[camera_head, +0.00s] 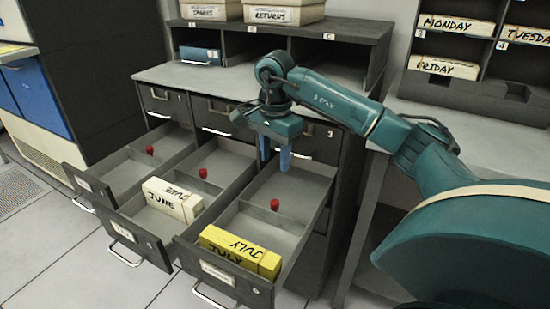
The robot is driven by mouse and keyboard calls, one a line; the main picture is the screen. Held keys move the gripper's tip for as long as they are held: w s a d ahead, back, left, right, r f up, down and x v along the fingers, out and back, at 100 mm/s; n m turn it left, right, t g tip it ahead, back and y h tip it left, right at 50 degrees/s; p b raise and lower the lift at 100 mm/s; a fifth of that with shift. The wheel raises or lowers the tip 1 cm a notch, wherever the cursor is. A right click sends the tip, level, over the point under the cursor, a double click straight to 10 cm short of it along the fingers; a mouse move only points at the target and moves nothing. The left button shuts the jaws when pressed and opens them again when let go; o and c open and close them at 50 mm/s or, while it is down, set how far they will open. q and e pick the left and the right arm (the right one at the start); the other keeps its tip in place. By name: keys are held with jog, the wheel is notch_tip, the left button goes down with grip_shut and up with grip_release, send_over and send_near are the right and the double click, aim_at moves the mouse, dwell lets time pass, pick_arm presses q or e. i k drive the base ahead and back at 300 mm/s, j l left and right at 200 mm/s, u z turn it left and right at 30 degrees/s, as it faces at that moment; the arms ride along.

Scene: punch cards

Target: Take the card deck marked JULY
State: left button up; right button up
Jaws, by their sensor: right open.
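The yellow card deck marked JULY (240,252) lies at the front of the right-hand open drawer (290,222), against the drawer's front panel. My right gripper (274,158) points down over the back part of that same drawer, behind and above the deck. Its two blue fingers are apart with nothing between them. A cream deck marked JUNE (173,199) lies in the middle open drawer (205,215). My left gripper is not in view.
Red knobs (274,204) stand inside the open drawers. The left drawer (128,174) looks empty. Boxes marked SPARES (211,11) and RETURNS (281,13) sit on top of the cabinet. A rack at right holds decks marked MONDAY (457,25), TUESDAY (528,36) and FRIDAY (445,68).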

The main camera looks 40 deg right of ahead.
aim_at(262, 262)
jog(key=k, duration=1)
